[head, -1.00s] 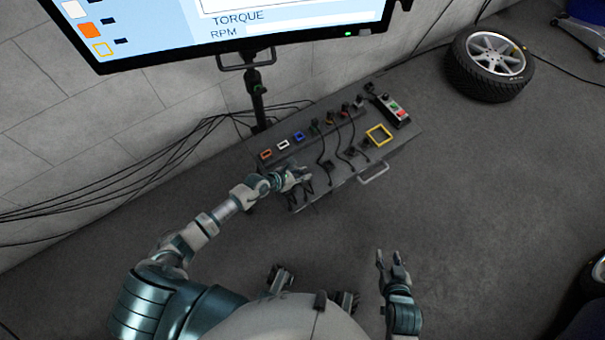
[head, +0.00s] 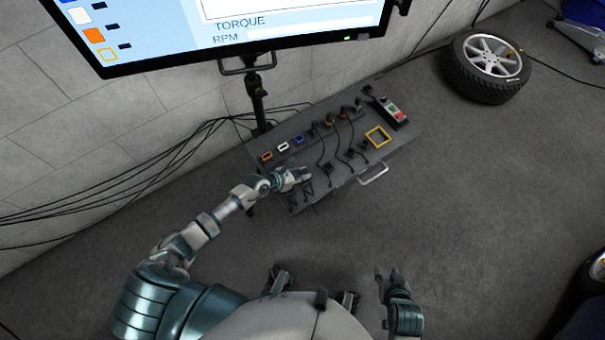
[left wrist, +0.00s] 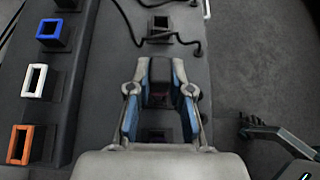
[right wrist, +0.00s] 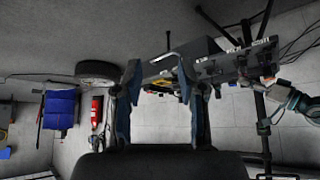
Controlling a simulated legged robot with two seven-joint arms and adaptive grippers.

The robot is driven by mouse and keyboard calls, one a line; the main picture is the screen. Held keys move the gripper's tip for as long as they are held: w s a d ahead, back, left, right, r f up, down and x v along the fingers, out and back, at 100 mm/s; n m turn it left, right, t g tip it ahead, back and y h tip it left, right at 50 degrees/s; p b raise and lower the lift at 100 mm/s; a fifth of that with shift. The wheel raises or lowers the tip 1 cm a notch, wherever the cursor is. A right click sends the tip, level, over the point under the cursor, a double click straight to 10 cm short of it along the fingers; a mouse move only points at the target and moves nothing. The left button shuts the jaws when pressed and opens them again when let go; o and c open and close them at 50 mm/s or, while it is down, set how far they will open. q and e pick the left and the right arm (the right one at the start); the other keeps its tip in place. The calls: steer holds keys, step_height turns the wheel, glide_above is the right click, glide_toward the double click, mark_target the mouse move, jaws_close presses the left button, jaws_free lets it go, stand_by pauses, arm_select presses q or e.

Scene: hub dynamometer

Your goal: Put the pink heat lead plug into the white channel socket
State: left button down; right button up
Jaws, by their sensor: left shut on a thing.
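The white channel socket (head: 283,146) sits on the grey bench unit, between an orange and a blue socket. It also shows in the left wrist view (left wrist: 34,80), left of my gripper. My left gripper (head: 303,175) is over the front part of the unit, to the right of and nearer than the white socket. In the left wrist view its fingers (left wrist: 160,100) are shut on a dark plug with a faint pink tint (left wrist: 158,98), apparently the pink heat lead plug; the fingers partly hide it. My right gripper (right wrist: 158,75) is open and empty, away from the unit.
The orange socket (left wrist: 20,144) and blue socket (left wrist: 54,28) flank the white one. Several black leads and plugs (head: 350,152) lie right of my left gripper. A yellow frame (head: 377,137) and a handle (head: 373,176) are further right. A monitor (head: 240,40) hangs behind.

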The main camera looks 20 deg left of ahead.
mark_target(303, 172)
arm_select(q)
steer(key=shift+r+p, duration=0.6)
steer(key=shift+r, duration=0.05)
steer(key=shift+r+p, duration=0.5)
steer(key=shift+r, duration=0.25)
arm_select(e)
steer(key=s+d+f+g+h, duration=0.1)
steer(key=s+d+g, duration=0.25)
steer(key=s, duration=0.45)
arm_select(q)
steer(key=shift+r+p, duration=0.2)
steer(key=shift+p, duration=0.2)
steer(key=shift+r, duration=0.2)
steer(key=shift+r+p, duration=0.3)
steer(key=shift+p, duration=0.2)
steer(key=shift+r, duration=0.2)
steer(key=shift+r+p, duration=0.15)
steer(key=shift+p, duration=0.2)
arm_select(e)
step_height(303, 172, down, 7)
steer(key=w+a+g, duration=0.1)
steer(key=shift+w+a, duration=0.2)
